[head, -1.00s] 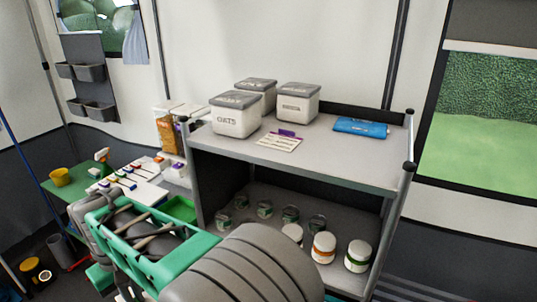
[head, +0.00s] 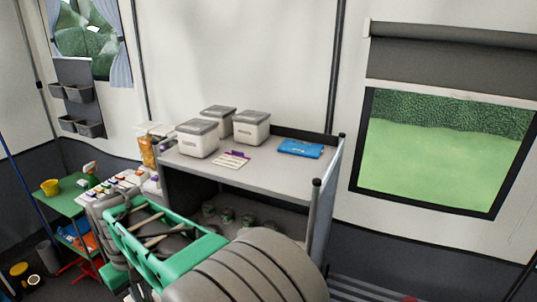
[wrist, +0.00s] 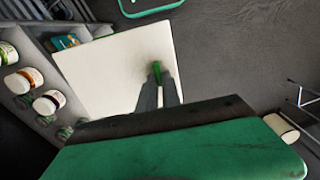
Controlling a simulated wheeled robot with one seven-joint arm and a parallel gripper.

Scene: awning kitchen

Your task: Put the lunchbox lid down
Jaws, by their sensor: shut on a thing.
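In the head view my arm hides the gripper and the lid. No lunchbox can be clearly made out.
A grey shelf unit (head: 280,178) holds white canisters (head: 197,140), a card (head: 232,160) and a blue packet (head: 300,148) on top. Jars (wrist: 48,102) stand at the left in the wrist view. A green table (head: 62,204) stands at far left. Grey floor (wrist: 235,50) is open at right.

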